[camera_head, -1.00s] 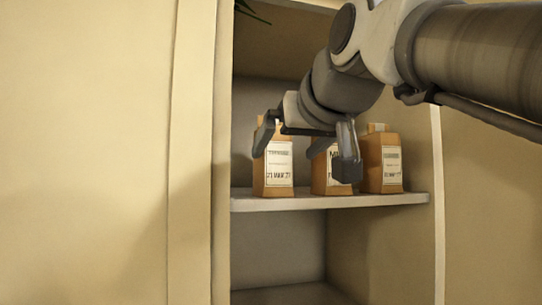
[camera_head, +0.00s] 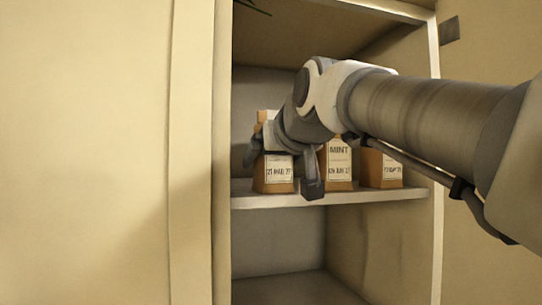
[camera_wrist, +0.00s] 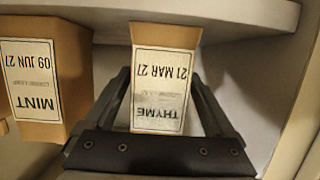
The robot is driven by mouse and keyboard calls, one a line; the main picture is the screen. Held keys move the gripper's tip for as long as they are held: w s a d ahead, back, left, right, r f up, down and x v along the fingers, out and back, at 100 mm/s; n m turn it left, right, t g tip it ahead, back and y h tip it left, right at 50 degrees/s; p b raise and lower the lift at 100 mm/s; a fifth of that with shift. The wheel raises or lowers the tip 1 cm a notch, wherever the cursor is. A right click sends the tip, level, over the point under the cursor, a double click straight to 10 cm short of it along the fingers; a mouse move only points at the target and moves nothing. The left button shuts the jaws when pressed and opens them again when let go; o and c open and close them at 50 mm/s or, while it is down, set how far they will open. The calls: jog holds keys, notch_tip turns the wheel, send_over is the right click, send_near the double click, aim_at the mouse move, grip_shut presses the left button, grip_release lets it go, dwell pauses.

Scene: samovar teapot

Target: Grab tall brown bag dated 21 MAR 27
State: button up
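The brown bag dated 21 MAR 27 (camera_head: 273,180) stands upright at the left end of the cabinet shelf. In the wrist view the same bag (camera_wrist: 165,36) appears upside down, and its white label reads THYME, 21 MAR 27. My gripper (camera_head: 282,172) is in front of this bag and partly covers its upper part in the head view. In the wrist view its two dark fingers are spread, one on each side of the bag, with gaps showing. Whether the fingertips reach past the bag's front is hard to tell.
A MINT bag dated 09 JUN 27 (camera_head: 340,170) stands just right of my gripper's right finger. A third brown bag (camera_head: 382,170) stands further right, partly hidden by my arm. The shelf (camera_head: 370,196) has a cabinet side wall (camera_head: 221,150) close on the left.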

jog(key=c, duration=1.2)
jog(key=shift+r, duration=0.2)
